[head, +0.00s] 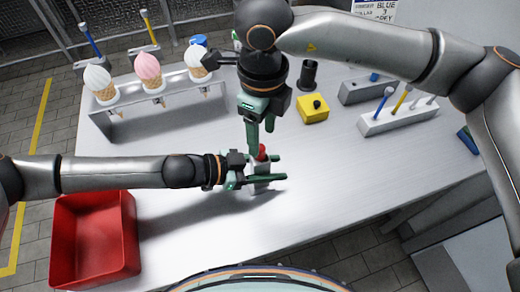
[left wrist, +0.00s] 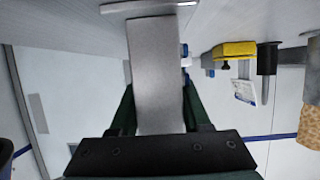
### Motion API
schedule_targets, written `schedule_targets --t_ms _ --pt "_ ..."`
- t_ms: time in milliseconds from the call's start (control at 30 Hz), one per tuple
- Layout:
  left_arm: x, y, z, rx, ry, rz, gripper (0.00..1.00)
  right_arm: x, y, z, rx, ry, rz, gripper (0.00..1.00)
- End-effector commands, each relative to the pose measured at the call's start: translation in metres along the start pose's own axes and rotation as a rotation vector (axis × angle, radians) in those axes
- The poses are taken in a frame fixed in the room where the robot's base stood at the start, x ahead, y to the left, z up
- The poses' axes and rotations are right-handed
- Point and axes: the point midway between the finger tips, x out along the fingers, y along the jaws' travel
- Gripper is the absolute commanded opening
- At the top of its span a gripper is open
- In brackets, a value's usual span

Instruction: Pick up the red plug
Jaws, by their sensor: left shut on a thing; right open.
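The red plug (head: 262,152) is a small red piece near the middle of the white table in the head view. It appears to sit at the top of a grey block (head: 262,171), partly hidden by the grippers. My left gripper (head: 274,168) is shut on this grey block, which also shows between its fingers in the left wrist view (left wrist: 158,75). My right gripper (head: 262,139) is open and points down from above, its fingertips close to the red plug. I cannot tell whether it touches the plug. The plug does not show in the left wrist view.
A rack with several ice cream cones (head: 150,68) stands at the back left. A yellow box (head: 312,109) and a grey holder with coloured sticks (head: 398,117) stand to the right. A red bin (head: 95,238) is at the lower left. The front of the table is clear.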

Motion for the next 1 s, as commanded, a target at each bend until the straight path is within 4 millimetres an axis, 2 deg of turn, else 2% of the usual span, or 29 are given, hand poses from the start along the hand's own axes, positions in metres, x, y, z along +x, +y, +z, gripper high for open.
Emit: schedule_targets --t_ms 333,667,1000 --pt "0.0 0.0 -0.001 0.0 0.001 0.0 0.0 0.046 0.001 0.004 0.001 0.002 0.001 0.61" --pt "0.0 0.0 0.0 0.001 0.001 0.0 0.0 0.052 0.001 0.004 0.001 0.0 0.0 0.6" --pt "0.0 0.0 0.0 0.001 0.001 0.0 0.0 0.051 0.001 0.004 0.001 0.0 0.0 0.22"
